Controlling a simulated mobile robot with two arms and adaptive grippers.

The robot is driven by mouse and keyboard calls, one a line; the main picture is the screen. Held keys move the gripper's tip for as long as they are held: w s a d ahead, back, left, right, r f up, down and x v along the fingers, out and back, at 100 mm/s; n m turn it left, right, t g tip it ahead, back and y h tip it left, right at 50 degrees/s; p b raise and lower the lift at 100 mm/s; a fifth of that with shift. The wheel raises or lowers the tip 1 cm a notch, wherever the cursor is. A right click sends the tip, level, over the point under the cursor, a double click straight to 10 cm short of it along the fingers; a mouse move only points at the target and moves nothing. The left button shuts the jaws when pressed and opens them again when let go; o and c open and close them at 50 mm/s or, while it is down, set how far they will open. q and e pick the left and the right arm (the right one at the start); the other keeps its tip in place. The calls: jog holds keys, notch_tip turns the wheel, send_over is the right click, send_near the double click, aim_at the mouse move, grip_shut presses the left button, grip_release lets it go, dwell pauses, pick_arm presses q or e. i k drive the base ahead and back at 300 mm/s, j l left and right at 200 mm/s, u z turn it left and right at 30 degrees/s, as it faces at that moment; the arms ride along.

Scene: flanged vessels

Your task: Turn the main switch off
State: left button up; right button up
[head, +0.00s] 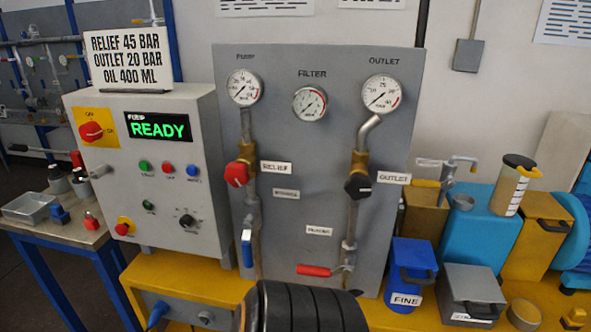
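The main switch is a red rotary handle (91,132) on a yellow plate (97,114) at the upper left of the grey control box (175,200). Small lettering that looks like OFF is above it and ON to its right. The handle lies nearly level, its right end towards the ON mark. Beside it, the display (158,127) is lit and reads READY in green. Neither of my grippers is in view, and nothing covers the switch.
Coloured buttons, a black selector (187,221) and a red stop button (125,226) are lower on the box. A grey panel (315,155) with gauges and valves stands to the right. A black ribbed cylinder (305,308) is at the bottom. Space before the box is clear.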

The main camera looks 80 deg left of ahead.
aim_at(90, 132)
jog(key=u, duration=3.6)
